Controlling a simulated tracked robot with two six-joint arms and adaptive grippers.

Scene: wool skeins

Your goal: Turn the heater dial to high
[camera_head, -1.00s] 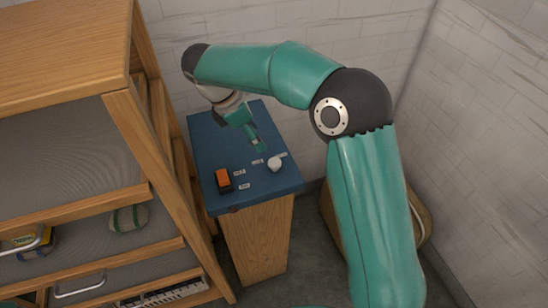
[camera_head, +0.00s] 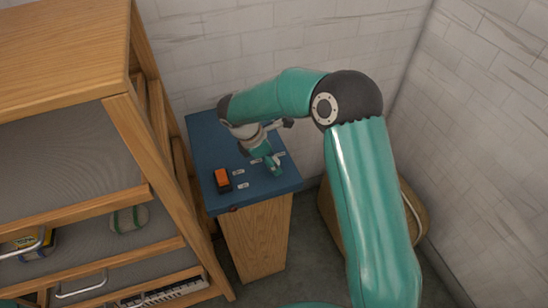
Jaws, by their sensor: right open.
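My right gripper (camera_head: 274,166) is over the right part of a blue-topped stand (camera_head: 208,138), pointing down and toward the front right. It covers the place of the white heater dial, which I cannot make out now. The gripper is open; whether its fingers stand around the dial or touch it cannot be told. Small white labels (camera_head: 243,186) lie on the blue top, with one (camera_head: 281,154) just beyond the gripper. An orange switch (camera_head: 222,179) in a dark housing sits on the front left of the top. My left gripper is not in view.
A wooden shelf unit (camera_head: 122,120) stands close on the left, holding a greenish-white skein (camera_head: 129,219) and wire-handled baskets (camera_head: 80,288). White brick walls (camera_head: 470,130) close off the back and right. A tan rounded object (camera_head: 332,215) stands on the floor right of the stand.

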